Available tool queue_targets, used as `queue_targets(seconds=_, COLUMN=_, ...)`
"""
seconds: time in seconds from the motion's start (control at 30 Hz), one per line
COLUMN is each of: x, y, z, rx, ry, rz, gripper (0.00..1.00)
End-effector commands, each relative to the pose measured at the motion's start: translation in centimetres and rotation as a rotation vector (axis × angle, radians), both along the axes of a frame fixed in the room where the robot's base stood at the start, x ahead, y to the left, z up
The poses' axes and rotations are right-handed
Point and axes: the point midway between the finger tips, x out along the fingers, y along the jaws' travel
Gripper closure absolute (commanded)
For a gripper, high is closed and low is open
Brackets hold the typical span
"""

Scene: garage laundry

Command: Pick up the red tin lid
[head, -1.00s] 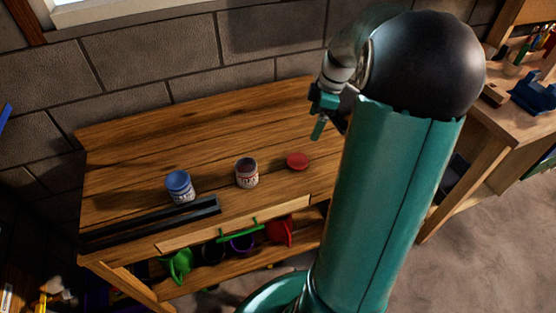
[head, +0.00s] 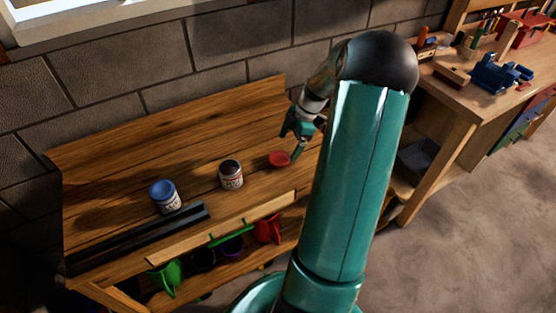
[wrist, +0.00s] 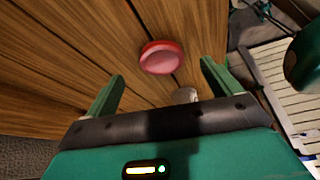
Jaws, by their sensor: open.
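The red tin lid (head: 279,159) lies on the wooden workbench (head: 130,150), to the right of an open tin (head: 231,175). In the wrist view the lid (wrist: 161,57) is a round red disc on the planks, beyond the fingertips and roughly centred between them. My gripper (wrist: 160,72) is open with nothing between its fingers. In the head view my gripper (head: 297,150) is close to the lid, above and beside its right side. My arm hides the bench's right end in the head view.
A tin with a blue lid (head: 165,196) stands left of the open tin. Dark rails (head: 140,238) lie along the bench's front left. Coloured funnels (head: 267,229) show below the front edge. A second bench with tools (head: 480,80) is at the right. The bench's back left is clear.

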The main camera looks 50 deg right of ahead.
Motion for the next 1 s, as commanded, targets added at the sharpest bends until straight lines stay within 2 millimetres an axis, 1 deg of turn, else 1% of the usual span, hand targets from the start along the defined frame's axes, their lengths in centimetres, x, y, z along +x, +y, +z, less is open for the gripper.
queue_targets(seconds=0.17, x=0.4, y=0.8, z=-1.2, rx=0.002, ry=0.001, rz=0.003, gripper=0.10)
queue_targets(seconds=0.3, x=1.0, y=2.0, z=-3.1, rx=0.002, ry=0.002, rz=0.004, gripper=0.10)
queue_targets(seconds=0.4, x=1.2, y=2.5, z=-4.4, rx=0.002, ry=0.001, rz=0.003, gripper=0.10)
queue_targets(seconds=0.5, x=1.4, y=2.7, z=-5.0, rx=0.001, ry=0.001, rz=0.003, gripper=0.10)
queue_targets(seconds=0.7, x=1.4, y=2.7, z=-5.1, rx=-0.001, ry=0.001, rz=0.002, gripper=0.10)
queue_targets(seconds=0.73, x=1.4, y=2.7, z=-5.0, rx=-0.001, ry=0.001, rz=0.002, gripper=0.12)
queue_targets(seconds=0.77, x=1.4, y=2.7, z=-5.0, rx=0.000, ry=0.000, rz=0.002, gripper=0.18)
queue_targets(seconds=0.9, x=1.4, y=2.7, z=-5.0, rx=0.000, ry=0.000, rz=0.002, gripper=0.46)
queue_targets(seconds=0.97, x=1.4, y=2.7, z=-5.0, rx=0.000, ry=0.000, rz=0.002, gripper=0.57)
queue_targets(seconds=1.0, x=1.4, y=2.7, z=-5.0, rx=0.000, ry=0.000, rz=0.002, gripper=0.58)
